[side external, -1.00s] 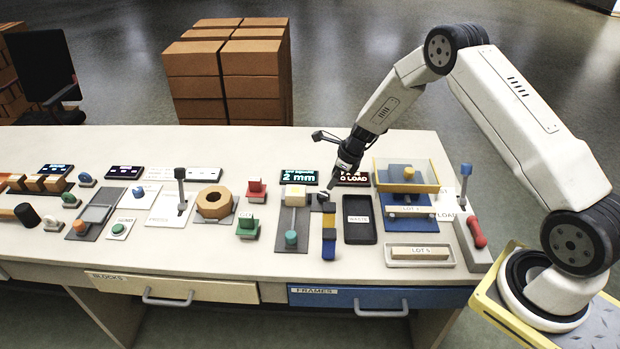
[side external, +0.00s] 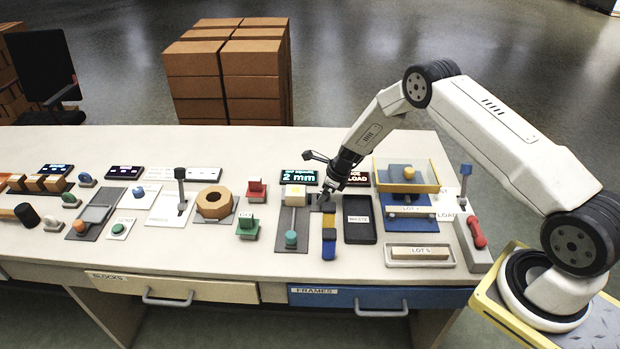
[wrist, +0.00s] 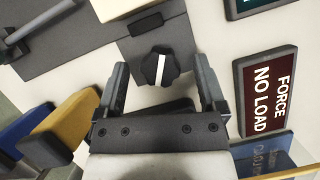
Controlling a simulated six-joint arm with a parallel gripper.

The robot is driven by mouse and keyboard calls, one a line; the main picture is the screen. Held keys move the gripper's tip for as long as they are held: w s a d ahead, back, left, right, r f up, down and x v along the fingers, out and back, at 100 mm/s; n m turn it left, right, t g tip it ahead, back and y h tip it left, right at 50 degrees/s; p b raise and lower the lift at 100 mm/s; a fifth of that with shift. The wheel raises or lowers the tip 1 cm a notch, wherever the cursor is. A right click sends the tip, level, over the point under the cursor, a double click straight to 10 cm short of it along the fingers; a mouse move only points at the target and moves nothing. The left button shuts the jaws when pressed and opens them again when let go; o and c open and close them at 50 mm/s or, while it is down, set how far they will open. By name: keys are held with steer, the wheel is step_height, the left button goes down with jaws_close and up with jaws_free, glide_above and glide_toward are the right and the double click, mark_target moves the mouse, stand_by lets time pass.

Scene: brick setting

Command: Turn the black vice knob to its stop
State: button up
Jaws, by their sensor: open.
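The black vice knob (wrist: 154,68) shows in the wrist view as a lobed knob with a white line across it, on a grey plate (wrist: 130,45). The line runs nearly upright in that view. My gripper (wrist: 161,72) is open, with one finger on each side of the knob and clear gaps between. In the side view my gripper (side external: 326,194) is low over the knob's spot and largely hides it. A pale block (side external: 296,192) of the vice sits just left of it. Whether the fingers are down at knob height is hard to tell.
The sign (wrist: 268,92) reads "FORCE NO LOAD"; a display (side external: 299,177) reads "2 mm". A blue and yellow piece (side external: 328,243) stands in front of my gripper.

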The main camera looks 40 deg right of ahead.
steer(key=shift+w+f, duration=0.1)
steer(key=shift+f, duration=0.05)
jaws_close()
steer(key=shift+n, duration=0.3)
steer(key=n+g+y, duration=0.1)
steer(key=n, duration=0.3)
stand_by(0.4)
jaws_free()
